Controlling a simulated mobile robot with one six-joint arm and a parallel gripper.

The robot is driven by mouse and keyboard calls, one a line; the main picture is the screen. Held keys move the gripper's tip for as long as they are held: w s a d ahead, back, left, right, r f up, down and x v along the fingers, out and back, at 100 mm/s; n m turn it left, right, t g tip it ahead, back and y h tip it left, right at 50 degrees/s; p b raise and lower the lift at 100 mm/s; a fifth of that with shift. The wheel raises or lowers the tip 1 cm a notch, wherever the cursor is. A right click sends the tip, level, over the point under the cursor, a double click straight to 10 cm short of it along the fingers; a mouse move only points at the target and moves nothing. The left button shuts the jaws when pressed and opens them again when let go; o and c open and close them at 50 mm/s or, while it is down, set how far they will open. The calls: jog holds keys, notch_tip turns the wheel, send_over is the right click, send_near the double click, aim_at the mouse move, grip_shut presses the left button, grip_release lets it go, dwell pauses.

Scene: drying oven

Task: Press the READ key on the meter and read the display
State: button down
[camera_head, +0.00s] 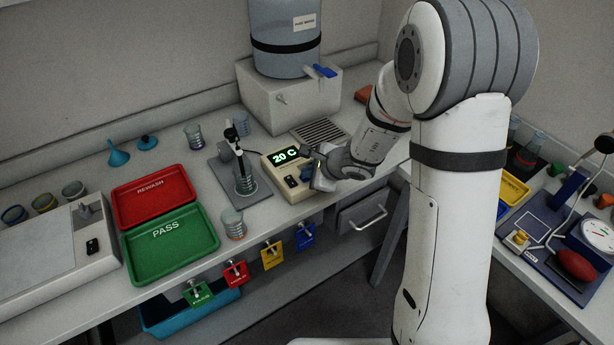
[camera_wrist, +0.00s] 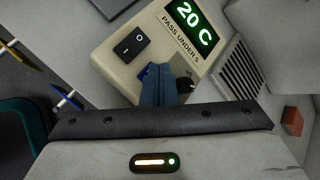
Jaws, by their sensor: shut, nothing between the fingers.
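The meter (camera_head: 279,172) is a beige box on the bench, and it also shows in the wrist view (camera_wrist: 122,70). Its lit green display (camera_head: 285,156) reads "20 C", clear in the wrist view (camera_wrist: 195,25) too, above the print "PASS UNDER 5". A black rocker switch (camera_wrist: 131,40) sits on its face. My gripper (camera_wrist: 158,72) is shut and empty, its blue fingertips over the meter's lower face. A small blue patch (camera_wrist: 143,74), perhaps the READ key, shows partly behind them. I cannot tell whether they touch. In the head view my gripper (camera_head: 318,178) is at the meter's right side.
A stand with a probe (camera_head: 235,137) and a beaker (camera_head: 245,186) is left of the meter. Another beaker (camera_head: 234,224) stands near the bench edge. Red REWASH (camera_head: 126,208) and green PASS (camera_head: 140,272) trays lie further left. A drain grille (camera_head: 320,133) and water container (camera_head: 285,65) are behind.

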aim_at(308, 181)
jog(key=shift+r+p, duration=0.45)
jog(key=shift+r, duration=0.35)
jog(key=shift+r+p, duration=1.7)
jog(key=shift+r, duration=0.85)
